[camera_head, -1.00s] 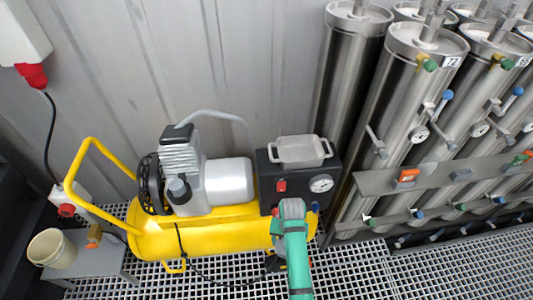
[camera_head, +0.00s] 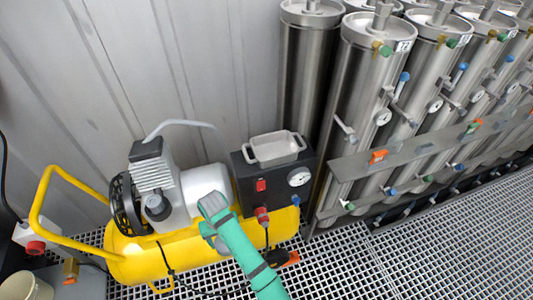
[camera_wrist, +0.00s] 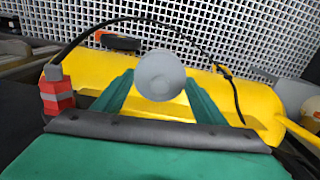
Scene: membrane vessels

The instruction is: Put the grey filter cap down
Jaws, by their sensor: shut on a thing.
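The grey filter cap (camera_wrist: 160,70) is a round, pale grey piece in the middle of the wrist view. My gripper (camera_wrist: 160,88) has its two green fingers on either side of the cap and is shut on it. Behind the cap in the wrist view lies the yellow compressor tank (camera_wrist: 265,103). In the head view my green arm reaches over the yellow compressor (camera_head: 150,258), beside its motor. The fingers and the cap cannot be made out clearly there.
A grey tray (camera_head: 275,150) sits on a black control box (camera_head: 240,175) with a gauge and a red connector. Steel vessels (camera_head: 355,110) stand at the right. A yellow handle (camera_head: 45,190) rises at the left. A cream bucket (camera_head: 25,286) is at lower left. Grating floor is open at lower right.

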